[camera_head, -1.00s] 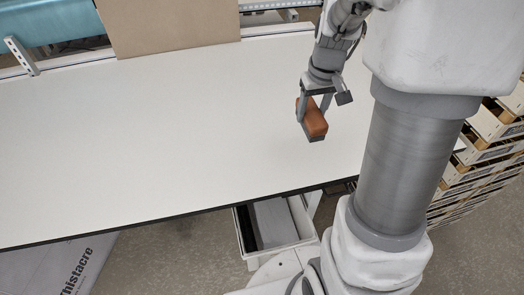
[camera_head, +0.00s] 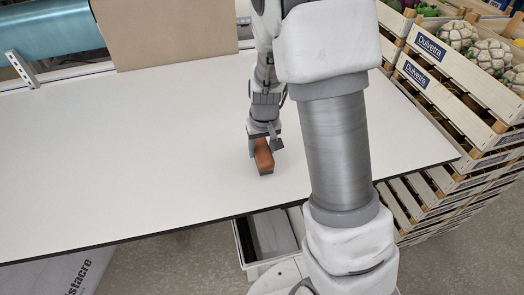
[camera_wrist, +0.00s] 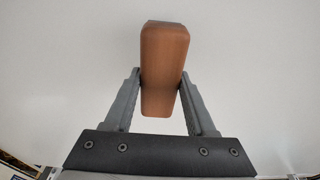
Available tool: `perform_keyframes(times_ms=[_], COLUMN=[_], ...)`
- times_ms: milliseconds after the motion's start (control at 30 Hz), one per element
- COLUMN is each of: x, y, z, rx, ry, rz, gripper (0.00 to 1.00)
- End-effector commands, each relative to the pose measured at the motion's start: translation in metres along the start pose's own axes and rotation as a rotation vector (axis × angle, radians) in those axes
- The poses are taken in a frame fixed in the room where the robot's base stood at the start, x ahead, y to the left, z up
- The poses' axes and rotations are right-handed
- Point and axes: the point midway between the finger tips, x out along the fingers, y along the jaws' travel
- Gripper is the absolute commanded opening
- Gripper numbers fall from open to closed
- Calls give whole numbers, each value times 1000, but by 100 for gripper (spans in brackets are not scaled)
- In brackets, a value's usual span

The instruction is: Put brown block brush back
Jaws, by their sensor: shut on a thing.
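The brown block brush (camera_head: 264,157) has an orange-brown block body with a dark grey underside. It is at the middle right of the white table, near its front edge. My gripper (camera_head: 260,147) is shut on it, with one finger on each long side. In the wrist view the brush (camera_wrist: 164,60) sticks out beyond the fingertips of my gripper (camera_wrist: 160,92). I cannot tell whether the brush touches the table or hangs just above it.
The white table (camera_head: 130,150) is largely bare. An open drawer or bin (camera_head: 245,250) with grey contents sits below its front edge. Stacked wooden crates (camera_head: 455,95) with vegetables stand at the right. A brown cardboard sheet (camera_head: 165,30) and a teal roll (camera_head: 55,35) are at the back.

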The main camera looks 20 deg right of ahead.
Motion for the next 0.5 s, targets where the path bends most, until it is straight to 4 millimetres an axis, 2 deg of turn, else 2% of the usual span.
perform_keyframes(times_ms=[133,500], x=[15,20], y=[1,0], z=[2,3], rx=[0,0], ry=[-1,1], rz=[0,0], gripper=[4,4])
